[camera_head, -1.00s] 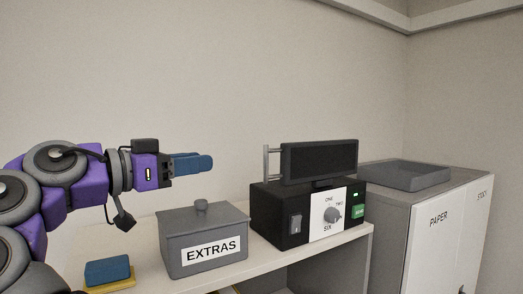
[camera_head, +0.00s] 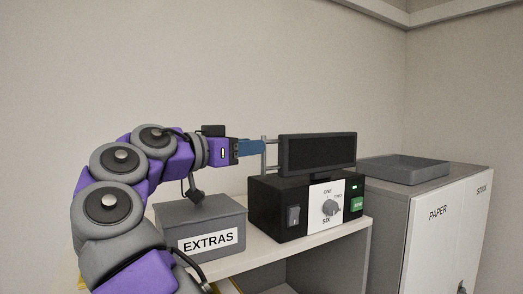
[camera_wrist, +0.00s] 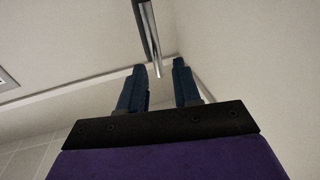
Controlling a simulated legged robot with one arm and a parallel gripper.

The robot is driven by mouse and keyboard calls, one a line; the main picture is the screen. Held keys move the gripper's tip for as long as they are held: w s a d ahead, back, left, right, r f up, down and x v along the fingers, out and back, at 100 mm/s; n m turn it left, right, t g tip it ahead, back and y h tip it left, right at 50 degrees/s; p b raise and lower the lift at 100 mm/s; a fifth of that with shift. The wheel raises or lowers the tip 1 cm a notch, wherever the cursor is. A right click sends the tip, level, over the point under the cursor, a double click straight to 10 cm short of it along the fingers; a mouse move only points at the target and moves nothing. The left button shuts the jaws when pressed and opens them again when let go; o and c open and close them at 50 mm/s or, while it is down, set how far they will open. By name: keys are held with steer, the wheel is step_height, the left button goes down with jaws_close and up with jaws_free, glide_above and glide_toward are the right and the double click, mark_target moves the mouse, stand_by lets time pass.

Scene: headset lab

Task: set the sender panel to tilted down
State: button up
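The sender panel (camera_head: 318,154) is a dark rectangular screen on top of the black sender box (camera_head: 270,207). It looks roughly upright. A grey metal handle bar (camera_head: 264,156) stands off its left side. My gripper (camera_head: 262,147) points right, with its blue fingertips at this handle. In the wrist view my gripper (camera_wrist: 158,66) has its two fingers apart, and the metal bar (camera_wrist: 150,38) reaches into the gap between the tips. Whether either finger touches the bar cannot be told.
A grey lidded box (camera_head: 222,229) marked EXTRAS stands on the shelf under my wrist. The sender box has a switch (camera_head: 293,215), a dial (camera_head: 329,207) and a green button (camera_head: 357,203). A PAPER cabinet (camera_head: 432,235) with a grey tray (camera_head: 405,178) stands at right.

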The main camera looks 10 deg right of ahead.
steer(key=shift+x, duration=2.25)
steer(key=shift+s+r, duration=0.1)
steer(key=shift+s, duration=0.05)
steer(key=c, duration=0.4)
jaws_close()
